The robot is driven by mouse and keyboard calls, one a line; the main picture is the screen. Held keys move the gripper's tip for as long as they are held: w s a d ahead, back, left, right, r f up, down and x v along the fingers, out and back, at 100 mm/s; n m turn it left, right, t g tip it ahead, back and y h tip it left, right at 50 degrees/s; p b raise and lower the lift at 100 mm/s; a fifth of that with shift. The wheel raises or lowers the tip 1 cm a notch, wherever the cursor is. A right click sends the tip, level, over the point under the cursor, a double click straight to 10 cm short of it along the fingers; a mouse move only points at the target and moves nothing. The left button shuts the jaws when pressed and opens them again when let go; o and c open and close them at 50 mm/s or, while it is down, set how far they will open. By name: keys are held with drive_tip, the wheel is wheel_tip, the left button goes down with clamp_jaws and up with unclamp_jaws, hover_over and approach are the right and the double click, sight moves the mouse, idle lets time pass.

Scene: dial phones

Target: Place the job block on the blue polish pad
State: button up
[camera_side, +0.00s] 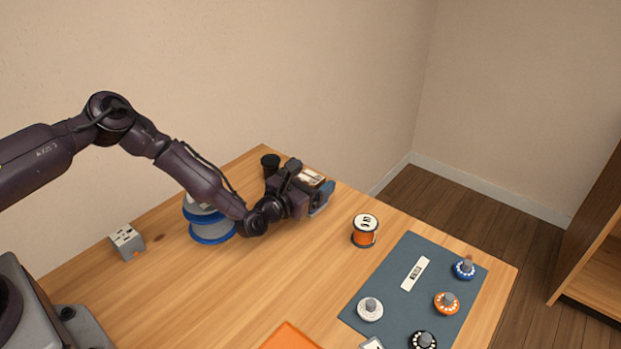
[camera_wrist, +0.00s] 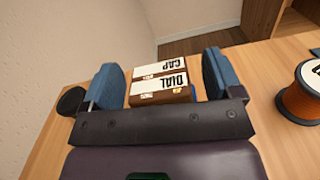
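The job block appears to be the brown block with white "DIAL CAP" labels (camera_wrist: 160,86), which also shows at the far side of the table in the side view (camera_side: 311,177). My gripper (camera_wrist: 162,80) is around it, with one blue finger on each side. The fingers look spread, with a narrow gap at the block's right; contact at the left is unclear. My gripper (camera_side: 308,188) partly hides the block in the side view. A small blue patch (camera_wrist: 201,93) shows beside the block's lower right; I cannot tell whether it is the polish pad.
A black cup (camera_side: 270,165) stands close behind my gripper. An orange spool (camera_side: 365,232) stands to its right. A blue-rimmed grey drum (camera_side: 212,231) is under my arm. A slate mat (camera_side: 390,285) carries several dials.

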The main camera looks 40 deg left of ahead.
drive_tip(key=shift+r, duration=0.2)
drive_tip(key=s, duration=1.2)
drive_tip(key=d+r+m+t+h, duration=0.1)
drive_tip(key=d+r+m+h, duration=0.35)
drive_tip(key=r+h, duration=0.3)
drive_tip(key=s+d+r+m+g+h, duration=0.4)
drive_tip(key=s+r+m+g+h, duration=0.25)
drive_tip(key=m, duration=0.45)
drive_tip(key=s+d+r+m+g+h, duration=0.45)
drive_tip(key=r+m+g, duration=0.25)
drive_tip(key=m+g, duration=0.3)
drive_tip(key=s+a+r+m+g+y, duration=0.1)
drive_tip(key=s+a+m+g+y, duration=0.15)
drive_tip(key=s+y, duration=0.25)
drive_tip(key=s+a+r+m+g+y, duration=0.1)
drive_tip(key=s+a+m+y, duration=0.25)
drive_tip(key=s+y, duration=0.2)
drive_tip(key=s+a+r+m+t+y, duration=0.1)
drive_tip(key=s+a+r+t+y, duration=0.1)
drive_tip(key=a, duration=0.4)
drive_tip(key=s+a+r+m+t+y, duration=0.2)
drive_tip(key=s+a+r+t+y, duration=0.1)
drive_tip(key=a+y, duration=0.3)
drive_tip(key=shift+a+r+t, duration=0.55)
drive_tip(key=shift+r+t, duration=0.05)
drive_tip(key=shift+t, duration=0.2)
